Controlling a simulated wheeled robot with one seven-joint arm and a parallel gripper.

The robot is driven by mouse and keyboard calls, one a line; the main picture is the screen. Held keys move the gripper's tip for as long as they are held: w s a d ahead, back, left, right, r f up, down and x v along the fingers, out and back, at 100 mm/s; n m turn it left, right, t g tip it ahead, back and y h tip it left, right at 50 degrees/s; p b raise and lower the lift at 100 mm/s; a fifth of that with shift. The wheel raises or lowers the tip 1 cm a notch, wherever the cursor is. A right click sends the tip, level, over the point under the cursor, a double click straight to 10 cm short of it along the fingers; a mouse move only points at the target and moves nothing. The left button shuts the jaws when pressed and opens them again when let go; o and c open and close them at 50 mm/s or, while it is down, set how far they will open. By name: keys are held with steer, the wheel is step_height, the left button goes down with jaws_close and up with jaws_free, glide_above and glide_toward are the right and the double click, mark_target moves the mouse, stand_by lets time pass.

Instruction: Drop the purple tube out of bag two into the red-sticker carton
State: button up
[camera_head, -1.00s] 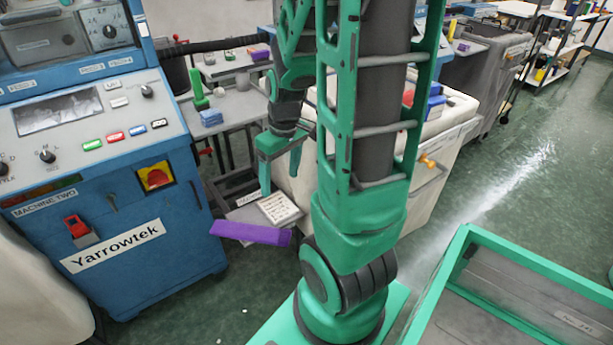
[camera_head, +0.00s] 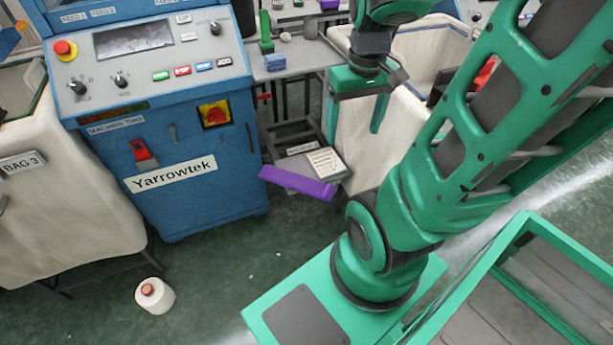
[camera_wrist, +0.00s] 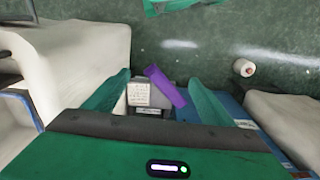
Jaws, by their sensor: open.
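A long purple bar (camera_head: 297,184) lies tilted across a low grey stand beside the blue machine; I cannot tell whether it is the tube. It also shows in the wrist view (camera_wrist: 166,87). A large pale bag (camera_head: 362,140) stands right of the stand; its label is not readable, and my arm hides much of it. Something red (camera_head: 484,76) shows inside it. My gripper (camera_head: 357,122) is open and empty, pointing down in front of the bag's near left side. In the wrist view, its spread fingers (camera_wrist: 158,78) frame the stand and bar from above. I cannot make out a red-sticker carton.
The blue machine (camera_head: 150,150) stands left of the stand, with bag 3 (camera_head: 60,200) beyond it. A white cone (camera_head: 154,295) with a reddish top lies on the green floor. A table (camera_head: 290,60) with small items stands behind. A green-framed tray (camera_head: 500,250) is at lower right.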

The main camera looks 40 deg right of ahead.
steer(key=w+d+f+n+t, duration=0.15)
steer(key=w+f+n, duration=0.35)
steer(key=w+f, duration=0.7)
steer(key=n+t+y, duration=0.2)
steer(key=n, duration=0.2)
glide_toward(296, 180)
steer(key=shift+w+a+f+n, duration=0.15)
steer(key=shift+w+a+f, duration=0.2)
steer(key=shift+f, duration=0.3)
steer(key=shift+w+a+f+n, duration=0.15)
steer(key=shift+w+a+f, duration=0.1)
steer(key=shift+w+f, duration=0.3)
steer(key=shift+s+d+f+x, duration=0.1)
steer(key=shift+s+x, duration=0.05)
steer(key=shift+x, duration=0.7)
steer(key=shift+s+d+f+x, duration=0.1)
steer(key=shift+d+x, duration=0.05)
steer(key=shift+x, duration=0.75)
steer(key=shift+s+d+x, duration=0.1)
steer(key=shift+s+x, duration=0.05)
steer(key=shift+x, duration=0.7)
steer(key=c, duration=1.2)
steer(key=shift+c, duration=0.2)
